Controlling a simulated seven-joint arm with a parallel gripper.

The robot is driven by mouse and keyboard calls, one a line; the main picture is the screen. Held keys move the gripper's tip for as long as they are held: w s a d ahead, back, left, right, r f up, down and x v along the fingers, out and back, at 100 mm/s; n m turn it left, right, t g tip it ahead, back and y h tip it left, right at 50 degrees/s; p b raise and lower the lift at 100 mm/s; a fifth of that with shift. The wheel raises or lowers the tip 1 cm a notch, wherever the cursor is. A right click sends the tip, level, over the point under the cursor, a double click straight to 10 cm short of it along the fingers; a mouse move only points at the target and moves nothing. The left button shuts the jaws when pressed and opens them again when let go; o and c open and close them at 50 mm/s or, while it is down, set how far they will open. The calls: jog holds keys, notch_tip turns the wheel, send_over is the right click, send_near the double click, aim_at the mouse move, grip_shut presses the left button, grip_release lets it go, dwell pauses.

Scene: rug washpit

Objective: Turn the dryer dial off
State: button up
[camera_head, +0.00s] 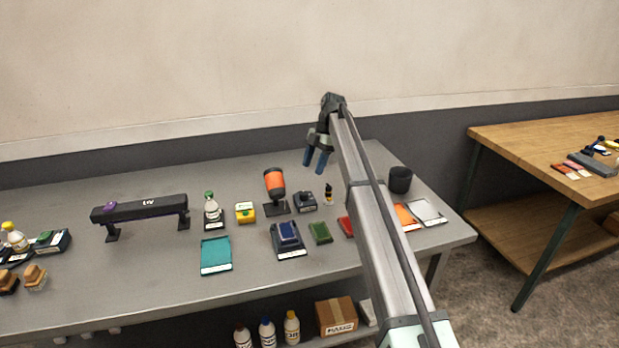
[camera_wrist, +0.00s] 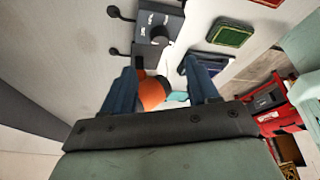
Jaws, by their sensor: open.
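The orange and black dryer (camera_head: 275,183) stands tilted on a dark base in the middle of the table. Right of it is a small dark box (camera_head: 305,201) with a raised part on top, which looks like the dial's box. In the wrist view this box (camera_wrist: 157,22) has white marks and a pale round piece (camera_wrist: 160,38) that may be the dial; its setting is too small to read. My gripper (camera_head: 314,163) is open and empty, above and behind the box. The dryer's orange body (camera_wrist: 152,93) shows between the blue fingers in the wrist view.
A small yellow-and-black bottle (camera_head: 329,196) stands right of the box. A blue pad (camera_head: 288,233) and a green pad (camera_head: 320,233) lie in front. A yellow block (camera_head: 245,212) and a white bottle (camera_head: 212,213) stand left. A black cup (camera_head: 400,179) is at the right.

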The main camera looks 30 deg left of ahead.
jog(key=shift+v, duration=1.95)
